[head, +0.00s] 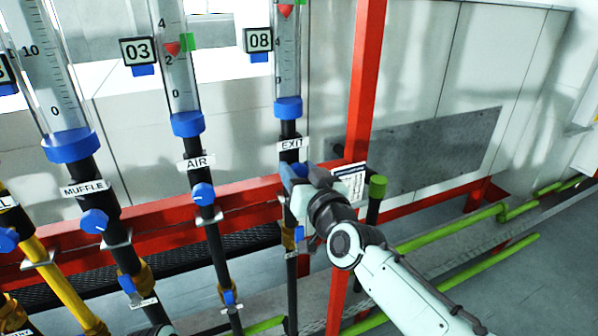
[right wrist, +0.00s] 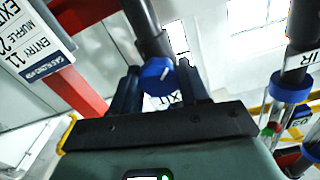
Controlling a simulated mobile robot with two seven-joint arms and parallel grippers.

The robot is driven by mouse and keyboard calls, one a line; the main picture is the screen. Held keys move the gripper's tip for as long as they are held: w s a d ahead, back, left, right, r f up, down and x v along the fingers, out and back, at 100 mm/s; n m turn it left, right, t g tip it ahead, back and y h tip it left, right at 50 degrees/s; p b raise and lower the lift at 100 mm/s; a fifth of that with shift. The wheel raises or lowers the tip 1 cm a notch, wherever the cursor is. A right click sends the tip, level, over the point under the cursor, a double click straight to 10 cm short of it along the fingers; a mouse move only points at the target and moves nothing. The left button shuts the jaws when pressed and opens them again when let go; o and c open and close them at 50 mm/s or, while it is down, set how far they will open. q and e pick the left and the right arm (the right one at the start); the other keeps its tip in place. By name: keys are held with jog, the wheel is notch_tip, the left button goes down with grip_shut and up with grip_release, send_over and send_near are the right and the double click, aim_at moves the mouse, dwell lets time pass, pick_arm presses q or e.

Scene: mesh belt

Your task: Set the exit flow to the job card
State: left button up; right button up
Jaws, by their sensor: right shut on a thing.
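The EXIT flow tube (head: 287,60) stands upright above a blue collar, with a red float (head: 286,11) near the picture's top edge, beside a green marker (head: 302,9). The EXIT label (head: 291,144) is below the tube. My right gripper (head: 303,175) is shut on the blue EXIT knob, which shows between the fingers in the right wrist view (right wrist: 158,75). The job card (head: 350,181) hangs just right of the gripper; in the right wrist view (right wrist: 38,42) it is inverted and cut off, with ENTRY 11 readable.
The AIR tube (head: 178,75), tagged 03, and its blue knob (head: 203,193) are at the left. The MUFFLE tube (head: 55,90) and knob (head: 94,220) are farther left. A red post (head: 366,80) and a green-capped pipe (head: 377,187) stand close by the right gripper.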

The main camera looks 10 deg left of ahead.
jog(key=n+p, duration=0.1)
jog(key=n, duration=0.2)
jog(key=shift+p, duration=0.3)
jog(key=n+p, duration=0.1)
jog(key=n, duration=0.2)
jog(key=shift+a, duration=0.1)
jog(key=n, duration=0.2)
jog(key=shift+s+n, duration=0.1)
jog(key=shift+n, duration=1.5)
jog(key=o, duration=1)
jog(key=shift+o, duration=0.2)
